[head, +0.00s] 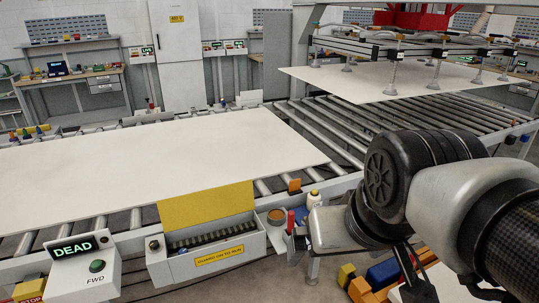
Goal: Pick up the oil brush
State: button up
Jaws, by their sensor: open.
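A thin red handle (291,221) stands upright in a small holder on the near side of the conveyor, just right of a round tin with brown contents (276,216). It may be the oil brush; its bristles are hidden and I cannot be sure. My gripper (415,286) is low at the right of the head view, partly hidden behind my own wrist. Its dark fingers point down, to the right of the red handle and apart from it. The gripper is open, and I see nothing held in it.
A white bottle (313,199) stands right of the red handle. An open grey box with a yellow lid (206,212) hangs left of the tin. A large pale sheet (150,165) covers the rollers. A "DEAD" control box (83,268) stands front left. Coloured blocks (383,273) lie low near my gripper.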

aim_at(291, 214)
jog(key=k+l+u, duration=0.1)
jog(key=i+l, duration=0.25)
jog(key=i, duration=0.2)
jog(key=i+l, duration=0.2)
jog(key=i, duration=0.25)
jog(key=i+l, duration=0.25)
jog(key=i, duration=0.2)
